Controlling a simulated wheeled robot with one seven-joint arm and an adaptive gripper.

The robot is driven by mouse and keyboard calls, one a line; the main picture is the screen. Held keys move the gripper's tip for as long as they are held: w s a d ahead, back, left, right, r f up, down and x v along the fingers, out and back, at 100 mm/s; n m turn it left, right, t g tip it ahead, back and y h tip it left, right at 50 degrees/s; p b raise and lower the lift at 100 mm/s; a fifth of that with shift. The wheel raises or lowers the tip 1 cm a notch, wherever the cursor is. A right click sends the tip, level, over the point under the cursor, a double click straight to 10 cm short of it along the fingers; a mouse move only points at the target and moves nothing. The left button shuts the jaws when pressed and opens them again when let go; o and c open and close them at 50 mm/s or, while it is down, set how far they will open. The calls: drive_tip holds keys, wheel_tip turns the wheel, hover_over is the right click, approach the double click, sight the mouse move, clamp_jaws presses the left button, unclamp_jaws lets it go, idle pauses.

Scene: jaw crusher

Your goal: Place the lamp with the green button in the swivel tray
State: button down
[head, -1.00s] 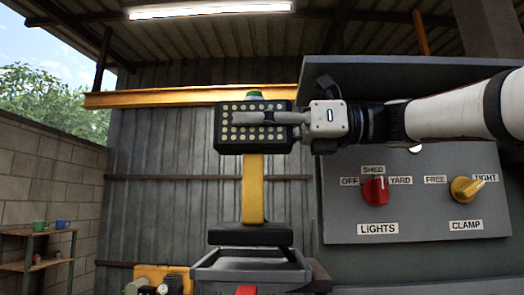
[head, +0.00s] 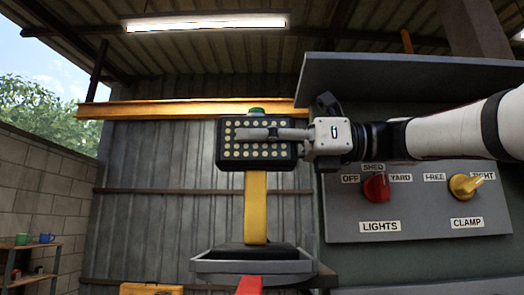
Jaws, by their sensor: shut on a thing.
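The lamp has a black head (head: 236,146) with rows of pale round lights, a green button (head: 257,111) on top, a yellow post (head: 255,205) and a dark base (head: 245,250). It is upright. My gripper (head: 272,135) comes from the right and is shut on the lamp's head, with a finger across its front. The lamp's base is at the grey tray (head: 215,267), low in the head view. The front rim hides the base's underside, so I cannot tell whether it touches the tray floor.
A grey panel on the right has a red LIGHTS knob (head: 376,188) and a yellow CLAMP knob (head: 465,186) near TIGHT. A red part (head: 250,285) sticks out below the tray's front. A shelf with green and blue mugs (head: 46,238) stands at far left.

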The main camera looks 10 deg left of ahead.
drive_tip(key=shift+s, duration=0.1)
drive_tip(key=c, duration=0.9)
unclamp_jaws()
drive_tip(key=shift+f, duration=0.1)
drive_tip(key=shift+c, duration=0.2)
drive_tip(key=shift+d, duration=0.1)
drive_tip(key=b+v, duration=0.2)
drive_tip(key=v, duration=1)
